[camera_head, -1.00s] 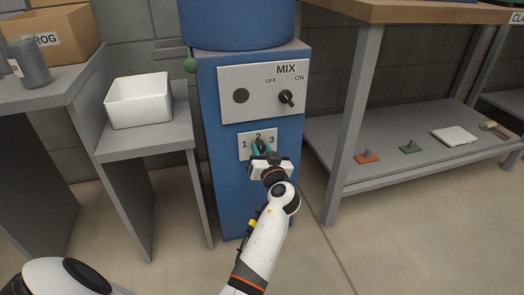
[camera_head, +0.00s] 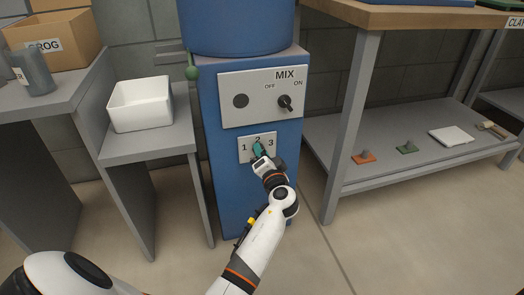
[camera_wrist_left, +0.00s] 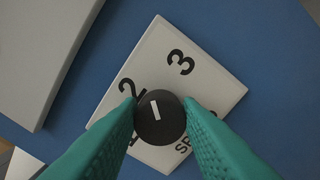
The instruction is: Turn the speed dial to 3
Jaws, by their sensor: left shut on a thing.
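The speed dial (camera_wrist_left: 160,121) is a round black knob with a white mark, on a white plate (camera_wrist_left: 205,92) numbered 1, 2 and 3. In the left wrist view its mark points between 2 and 3. My left gripper (camera_head: 258,149) is shut on the dial, with one teal finger on each side, as the left wrist view shows (camera_wrist_left: 162,108). The fingers partly hide the 1 and the lettering below the dial. In the head view the plate (camera_head: 243,155) sits low on the blue machine's front, and the gripper covers the dial. My right gripper is not in view.
Above the plate, the MIX panel (camera_head: 245,85) carries a black switch (camera_head: 286,102). A white bin (camera_head: 141,103) stands on a shelf to the left. A low shelf with tools (camera_head: 340,150) is to the right.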

